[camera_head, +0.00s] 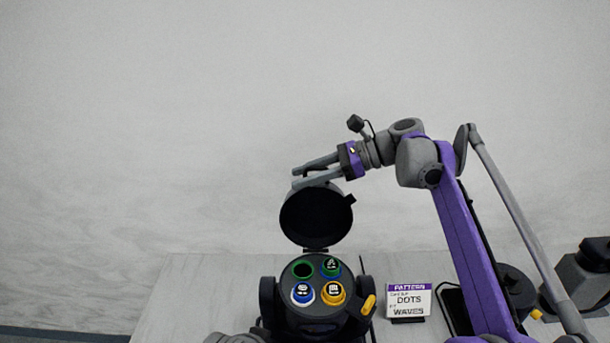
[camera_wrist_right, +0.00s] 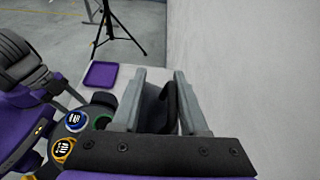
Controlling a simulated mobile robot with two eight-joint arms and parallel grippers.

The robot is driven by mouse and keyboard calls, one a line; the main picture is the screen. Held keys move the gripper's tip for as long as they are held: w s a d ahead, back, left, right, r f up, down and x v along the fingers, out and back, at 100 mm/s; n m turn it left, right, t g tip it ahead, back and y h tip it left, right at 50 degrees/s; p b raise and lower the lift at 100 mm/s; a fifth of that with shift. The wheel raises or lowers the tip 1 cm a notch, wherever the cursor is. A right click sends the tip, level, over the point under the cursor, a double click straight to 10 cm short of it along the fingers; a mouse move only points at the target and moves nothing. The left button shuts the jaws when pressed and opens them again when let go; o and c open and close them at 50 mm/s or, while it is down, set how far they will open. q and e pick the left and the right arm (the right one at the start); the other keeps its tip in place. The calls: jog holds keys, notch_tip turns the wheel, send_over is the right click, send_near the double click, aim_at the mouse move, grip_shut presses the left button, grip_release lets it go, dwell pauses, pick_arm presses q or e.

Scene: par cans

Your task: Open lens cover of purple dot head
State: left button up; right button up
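A dark round light head (camera_head: 318,310) stands on the table, its front facing up. It bears a dark opening with a green ring and green, blue and yellow round pieces. Its black round lens cover (camera_head: 316,216) stands raised on the hinge at the far side. No purple dot shows on it. My right gripper (camera_head: 296,178) is at the cover's top edge, fingers apart. In the right wrist view, the black cover edge (camera_wrist_right: 170,105) shows between the spread fingers; contact cannot be told.
Another dark head (camera_head: 514,290) is partly hidden behind my right arm. A purple tray (camera_wrist_right: 101,75) and a tripod (camera_wrist_right: 116,28) show in the right wrist view. A wall stands behind.

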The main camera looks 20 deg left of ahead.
pick_arm(q)
jog(key=shift+w+r+p, duration=0.45)
jog(key=shift+r, duration=0.25)
pick_arm(e)
jog(key=v, duration=1.1)
pick_arm(q)
jog(key=shift+s, duration=0.1)
pick_arm(e)
jog(key=shift+f, duration=0.1)
